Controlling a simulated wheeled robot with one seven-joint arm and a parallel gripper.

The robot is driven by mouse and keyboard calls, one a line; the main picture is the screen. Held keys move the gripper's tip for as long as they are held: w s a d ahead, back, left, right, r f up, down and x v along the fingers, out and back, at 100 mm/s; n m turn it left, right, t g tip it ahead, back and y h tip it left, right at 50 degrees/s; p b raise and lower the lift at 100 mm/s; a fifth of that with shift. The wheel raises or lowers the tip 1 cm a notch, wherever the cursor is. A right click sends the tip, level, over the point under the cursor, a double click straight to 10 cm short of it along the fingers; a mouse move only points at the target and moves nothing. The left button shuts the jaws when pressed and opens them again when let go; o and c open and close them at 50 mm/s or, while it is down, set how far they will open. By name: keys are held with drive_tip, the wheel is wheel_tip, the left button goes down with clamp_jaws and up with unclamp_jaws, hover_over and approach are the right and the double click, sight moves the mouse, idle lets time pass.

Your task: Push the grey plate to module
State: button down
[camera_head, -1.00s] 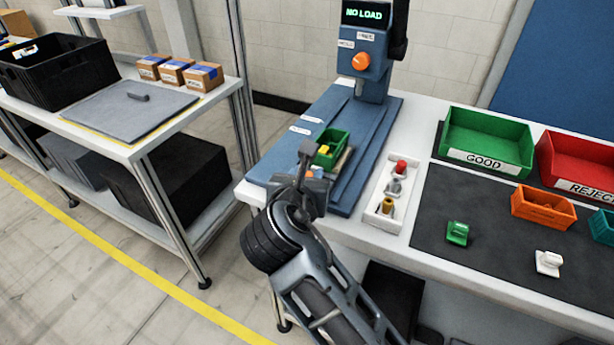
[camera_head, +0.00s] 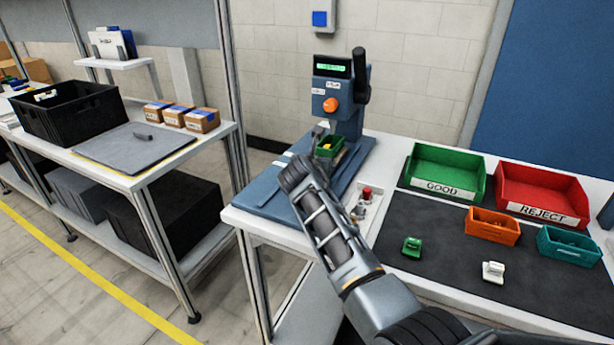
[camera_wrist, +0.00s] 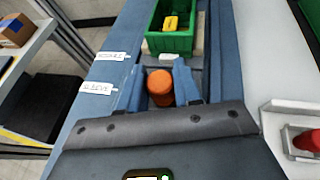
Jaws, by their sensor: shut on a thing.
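My gripper (camera_wrist: 160,80) is shut on an orange knob (camera_wrist: 160,92) in the wrist view. The grey plate (camera_wrist: 158,61) shows just beyond the knob, partly hidden by my fingers. A green box (camera_wrist: 182,43) with a yellow block (camera_wrist: 171,23) inside sits at its far end. In the head view the green box (camera_head: 325,153) is close under the blue module (camera_head: 345,100), which has an orange button (camera_head: 330,105) and a lit green screen (camera_head: 331,68). My arm hides the plate and knob there.
A white tray (camera_head: 372,212) with a red-topped part stands right of the blue base. Green GOOD (camera_head: 440,190) and red REJECT (camera_head: 530,210) bins stand further right. Small orange and teal boxes and two loose parts lie on the dark mat (camera_head: 445,225).

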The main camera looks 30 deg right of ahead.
sight(322, 154)
drive_tip(key=w+d, duration=0.2)
drive_tip(key=d, duration=0.1)
drive_tip(key=shift+w+d, duration=0.1)
drive_tip(key=shift+d+r, duration=0.1)
drive_tip(key=c, duration=0.9)
unclamp_jaws()
drive_tip(key=shift+w+d, duration=0.1)
drive_tip(key=shift+w, duration=0.05)
drive_tip(key=shift+o, duration=0.2)
drive_tip(key=shift+s+a+r, duration=0.1)
drive_tip(key=shift+s+a, duration=0.25)
drive_tip(key=shift+a, duration=0.05)
drive_tip(key=shift+v, duration=3.35)
